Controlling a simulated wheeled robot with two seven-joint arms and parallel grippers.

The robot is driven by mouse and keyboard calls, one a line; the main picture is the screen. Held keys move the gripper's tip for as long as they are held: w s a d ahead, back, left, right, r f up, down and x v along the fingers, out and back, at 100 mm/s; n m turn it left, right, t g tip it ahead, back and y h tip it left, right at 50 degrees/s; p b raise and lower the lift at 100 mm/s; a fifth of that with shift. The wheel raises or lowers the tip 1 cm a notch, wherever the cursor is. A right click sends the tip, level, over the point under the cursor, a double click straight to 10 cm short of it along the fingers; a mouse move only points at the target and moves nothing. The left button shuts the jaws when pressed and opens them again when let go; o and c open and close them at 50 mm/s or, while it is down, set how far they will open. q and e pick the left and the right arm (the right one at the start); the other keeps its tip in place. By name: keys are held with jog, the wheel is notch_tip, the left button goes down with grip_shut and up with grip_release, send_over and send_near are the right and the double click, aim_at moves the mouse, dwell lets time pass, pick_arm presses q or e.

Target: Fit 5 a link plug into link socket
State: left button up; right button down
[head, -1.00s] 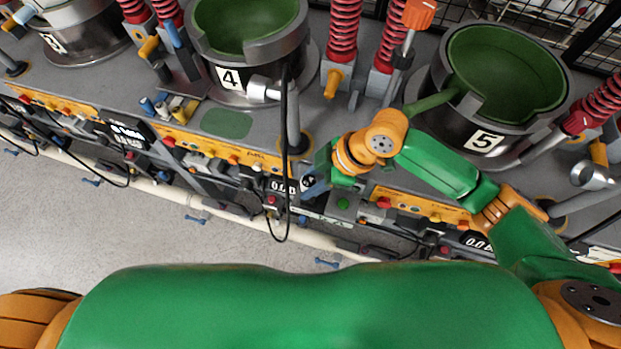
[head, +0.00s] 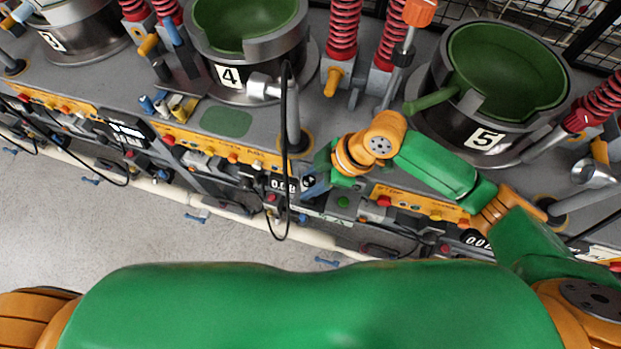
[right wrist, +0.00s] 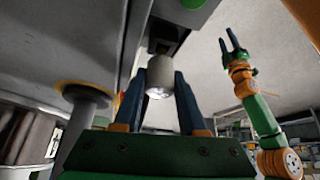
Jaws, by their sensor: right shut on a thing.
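My right gripper (head: 316,186) is at the front face of the bench, between stations 4 and 5 in the head view. In the right wrist view its blue fingers (right wrist: 158,88) are shut on a pale grey cylinder, which I take for the link plug (right wrist: 160,74). The plug stands upright, its far end close to a dark housing (right wrist: 166,38). I cannot tell whether it touches or enters it. The link socket cannot be told apart with certainty. My left gripper (right wrist: 230,44) shows in the right wrist view, fingers apart, empty and away from the bench.
Press pot 5 (head: 456,124) stands behind my right forearm, and pot 4 (head: 262,84) is to its left. A black cable (head: 283,140) hangs left of the gripper. A pale pipe (head: 238,221) runs low along the bench. The floor (head: 90,230) in front is open.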

jog(key=shift+f, duration=0.15)
jog(key=shift+f, duration=0.3)
jog(key=shift+f, duration=0.15)
jog(key=shift+s+f+b, duration=0.1)
jog(key=shift+f+b, duration=0.2)
jog(key=shift+f, duration=0.05)
dwell(0.3)
jog(key=shift+f, duration=0.2)
jog(key=shift+c, duration=2)
grip_release()
jog(key=shift+s, duration=0.1)
jog(key=shift+r, duration=0.1)
